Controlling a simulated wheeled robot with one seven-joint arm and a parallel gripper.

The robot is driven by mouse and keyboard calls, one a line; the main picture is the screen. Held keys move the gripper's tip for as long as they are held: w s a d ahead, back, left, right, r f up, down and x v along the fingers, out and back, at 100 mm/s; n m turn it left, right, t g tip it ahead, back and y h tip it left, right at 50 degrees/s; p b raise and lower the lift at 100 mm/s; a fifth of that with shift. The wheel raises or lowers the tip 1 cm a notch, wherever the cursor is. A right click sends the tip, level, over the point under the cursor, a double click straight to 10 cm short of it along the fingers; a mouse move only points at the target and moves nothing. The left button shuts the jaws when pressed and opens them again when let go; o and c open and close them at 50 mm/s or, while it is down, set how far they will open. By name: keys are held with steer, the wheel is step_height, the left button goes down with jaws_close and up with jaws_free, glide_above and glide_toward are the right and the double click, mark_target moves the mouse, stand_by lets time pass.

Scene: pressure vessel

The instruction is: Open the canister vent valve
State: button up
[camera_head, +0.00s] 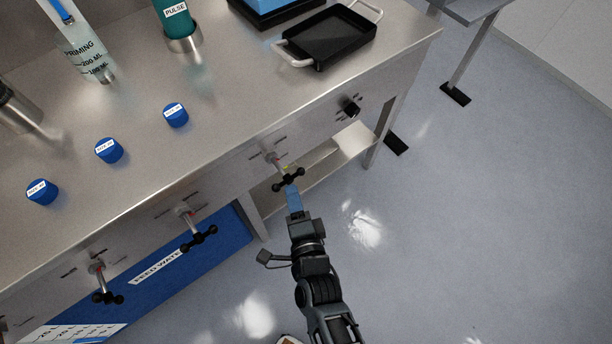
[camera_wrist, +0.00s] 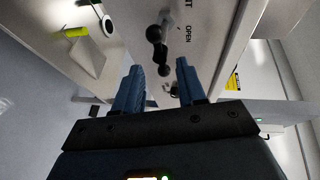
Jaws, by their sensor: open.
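A valve with a black, ball-ended cross handle (camera_head: 288,179) on a metal stem sits on the front panel of the steel bench. In the wrist view its handle (camera_wrist: 157,38) shows beyond and partly between my fingers, beside the marking "OPEN" and a cut-off word ending in "T". I cannot read the full valve name. My gripper (camera_head: 293,197) has blue fingers and is right at this handle from the floor side. In the wrist view my gripper (camera_wrist: 159,70) is open, a finger on each side. Contact with the handle cannot be told.
Similar valves, a middle one (camera_head: 199,238) and a left one (camera_head: 107,297), stick out of the panel. A black knob (camera_head: 351,106) is to the right. A lower shelf (camera_head: 335,160) lies under the bench. A blue feed-water container (camera_head: 215,248) is below left. Floor at right is clear.

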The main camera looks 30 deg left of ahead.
mark_target(288, 179)
steer(key=shift+b+x, duration=1.15)
steer(key=shift+x, duration=2.05)
steer(key=shift+c, duration=0.5)
steer(key=shift+s+f, duration=0.1)
steer(key=shift+f, duration=0.05)
jaws_close()
